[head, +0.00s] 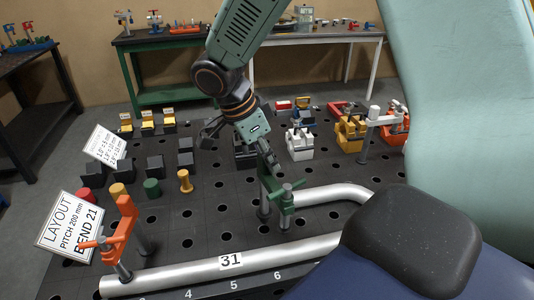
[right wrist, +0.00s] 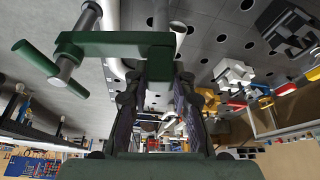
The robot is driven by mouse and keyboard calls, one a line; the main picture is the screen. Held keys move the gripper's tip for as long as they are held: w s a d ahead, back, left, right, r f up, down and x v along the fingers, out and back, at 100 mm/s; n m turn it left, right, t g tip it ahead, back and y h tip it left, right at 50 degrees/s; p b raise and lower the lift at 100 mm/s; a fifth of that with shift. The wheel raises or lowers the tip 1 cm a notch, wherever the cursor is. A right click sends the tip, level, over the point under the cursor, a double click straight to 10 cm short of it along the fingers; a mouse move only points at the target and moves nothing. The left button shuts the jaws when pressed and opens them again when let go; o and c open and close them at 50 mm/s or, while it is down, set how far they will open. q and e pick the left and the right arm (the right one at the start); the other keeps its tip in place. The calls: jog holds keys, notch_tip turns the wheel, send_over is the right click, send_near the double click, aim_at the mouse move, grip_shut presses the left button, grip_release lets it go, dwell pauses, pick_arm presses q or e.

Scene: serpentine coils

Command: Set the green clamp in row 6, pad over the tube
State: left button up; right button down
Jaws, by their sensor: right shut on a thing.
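The green clamp (head: 284,194) is held in my right gripper (head: 268,160), which is shut on it. The clamp also shows in the right wrist view (right wrist: 110,45), its arm and T-handle reaching left from the fingers (right wrist: 160,105). In the head view its screw side appears beside the near end of the upper run of the bent silver tube (head: 330,193); I cannot tell whether the pad is over the tube or whether the post is in a hole. An orange clamp (head: 122,232) stands at the tube's left end. My left gripper is not in view.
The perforated black table (head: 205,215) has row numbers along its front, with 6 (head: 277,275) right of the 31 label. A layout sign (head: 72,226) and coloured cylinders stand left. White (head: 300,143) and yellow (head: 350,133) blocks stand behind.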

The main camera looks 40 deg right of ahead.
jog(key=shift+a+f, duration=0.2)
jog(key=shift+f, duration=0.3)
jog(key=shift+s+d, duration=0.1)
jog(key=shift+d, duration=0.05)
jog(key=shift+a+f+b, duration=0.1)
jog(key=shift+a+b, duration=0.15)
jog(key=shift+b, duration=0.15)
jog(key=shift+d+f, duration=0.1)
jog(key=shift+f, duration=0.05)
